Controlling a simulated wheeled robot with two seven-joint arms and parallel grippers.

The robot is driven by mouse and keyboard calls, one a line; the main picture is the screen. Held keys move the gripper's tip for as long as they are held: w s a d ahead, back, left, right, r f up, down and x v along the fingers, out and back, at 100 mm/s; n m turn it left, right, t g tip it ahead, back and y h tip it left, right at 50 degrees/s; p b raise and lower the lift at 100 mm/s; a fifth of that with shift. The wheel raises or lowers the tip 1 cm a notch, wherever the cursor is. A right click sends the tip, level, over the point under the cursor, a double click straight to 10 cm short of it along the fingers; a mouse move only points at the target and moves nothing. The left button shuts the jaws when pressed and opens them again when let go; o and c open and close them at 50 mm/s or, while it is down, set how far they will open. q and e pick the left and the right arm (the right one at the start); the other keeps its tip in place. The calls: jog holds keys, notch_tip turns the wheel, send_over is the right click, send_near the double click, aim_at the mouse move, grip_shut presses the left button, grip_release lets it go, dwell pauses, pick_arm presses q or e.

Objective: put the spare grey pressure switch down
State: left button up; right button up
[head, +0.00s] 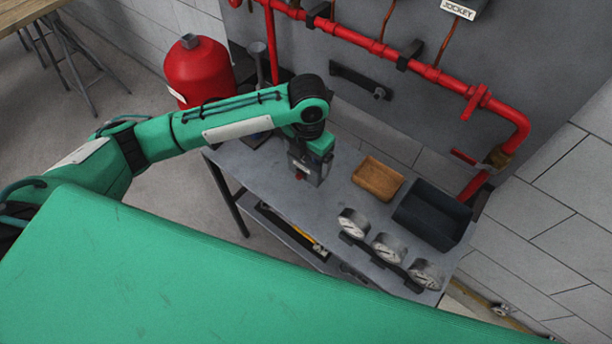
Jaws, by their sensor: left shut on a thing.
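My left gripper (304,174) points down over the left half of the grey metal bench (333,196). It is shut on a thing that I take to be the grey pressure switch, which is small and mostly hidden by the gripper. A small red spot shows at the lower end. I cannot tell whether the held thing touches the bench top. My right gripper is not in view.
To the right on the bench are a tan tray (378,178), a dark open bin (432,216) and three round gauges (388,248) in a row. A red tank (197,70) stands behind my left arm. Red pipes (425,68) run along the wall. Bare bench top lies around the gripper.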

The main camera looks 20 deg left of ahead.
pick_arm(q)
jog(key=f, duration=0.5)
jog(key=shift+w+f+p, duration=0.15)
jog(key=shift+w+p, duration=0.1)
jog(key=shift+p, duration=0.1)
jog(key=shift+w+f, duration=0.1)
jog(key=shift+f, duration=0.2)
jog(key=shift+w+f, duration=0.1)
jog(key=shift+f, duration=0.15)
notch_tip(320, 180, down, 4)
jog(key=shift+a+r+p, duration=0.1)
jog(key=shift+p, duration=0.3)
jog(key=shift+f, duration=0.25)
jog(key=o, duration=1.1)
jog(key=shift+c, duration=0.2)
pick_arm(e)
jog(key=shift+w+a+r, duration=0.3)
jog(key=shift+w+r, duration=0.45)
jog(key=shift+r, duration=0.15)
